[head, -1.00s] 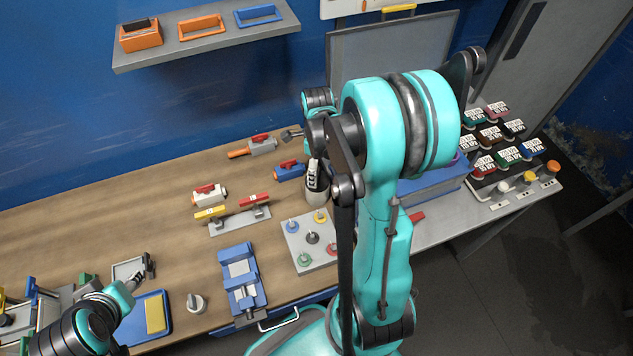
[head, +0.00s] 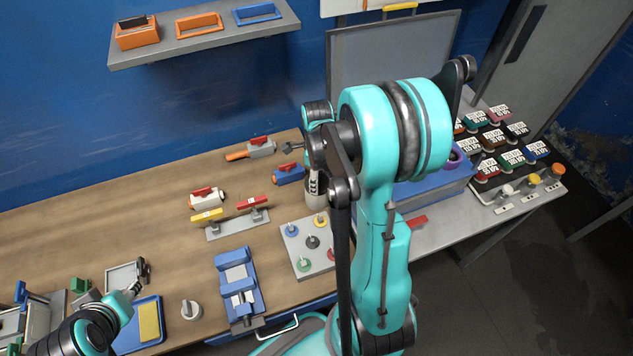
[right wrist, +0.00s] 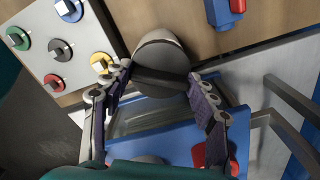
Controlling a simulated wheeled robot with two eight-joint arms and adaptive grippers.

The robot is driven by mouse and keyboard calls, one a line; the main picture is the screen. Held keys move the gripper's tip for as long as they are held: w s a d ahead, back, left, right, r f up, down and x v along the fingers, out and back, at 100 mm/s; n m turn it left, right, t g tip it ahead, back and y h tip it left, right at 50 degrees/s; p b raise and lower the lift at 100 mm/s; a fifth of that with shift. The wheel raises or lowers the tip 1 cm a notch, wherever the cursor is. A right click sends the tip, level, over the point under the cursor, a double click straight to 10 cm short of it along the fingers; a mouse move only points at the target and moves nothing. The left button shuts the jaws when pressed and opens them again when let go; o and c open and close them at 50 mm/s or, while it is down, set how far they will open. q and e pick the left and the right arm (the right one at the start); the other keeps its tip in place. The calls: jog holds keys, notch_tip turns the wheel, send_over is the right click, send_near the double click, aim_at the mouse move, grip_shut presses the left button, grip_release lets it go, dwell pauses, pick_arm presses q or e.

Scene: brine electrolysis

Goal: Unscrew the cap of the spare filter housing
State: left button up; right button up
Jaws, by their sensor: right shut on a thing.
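The pale cylindrical filter housing (head: 316,192) stands on the bench behind the knob panel, partly hidden by my right arm in the head view. In the right wrist view a rounded grey-white piece with a dark bar across it, seemingly the housing's cap (right wrist: 162,55), sits between my fingertips. My right gripper (right wrist: 160,80) is shut on it, one finger on each side. In the head view my right fingers are mostly hidden by the arm. My left gripper (head: 140,276) is at the lower left, above a small grey tray, too small to tell its opening.
The knob panel (head: 292,232) stands close in front of the housing. A blue box (head: 430,190) is to its right. Valves with red handles (head: 288,174) lie to the left. A blue vise-like fixture (head: 237,270) and a white knobbed piece (head: 190,309) sit nearer the front edge.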

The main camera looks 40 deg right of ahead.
jog(key=shift+s+f, duration=0.1)
jog(key=shift+f, duration=0.05)
jog(key=shift+c, duration=0.6)
jog(key=n+b, duration=0.1)
jog(key=n, duration=0.3)
jog(key=shift+a+f, duration=0.1)
jog(key=shift+n, duration=0.9)
jog(key=n+b, duration=0.1)
jog(key=n, duration=0.2)
jog(key=shift+s, duration=0.1)
jog(key=n, duration=0.2)
jog(key=shift+n, duration=0.3)
jog(key=shift+n, duration=0.4)
jog(key=n, duration=0.5)
jog(key=shift+b, duration=0.4)
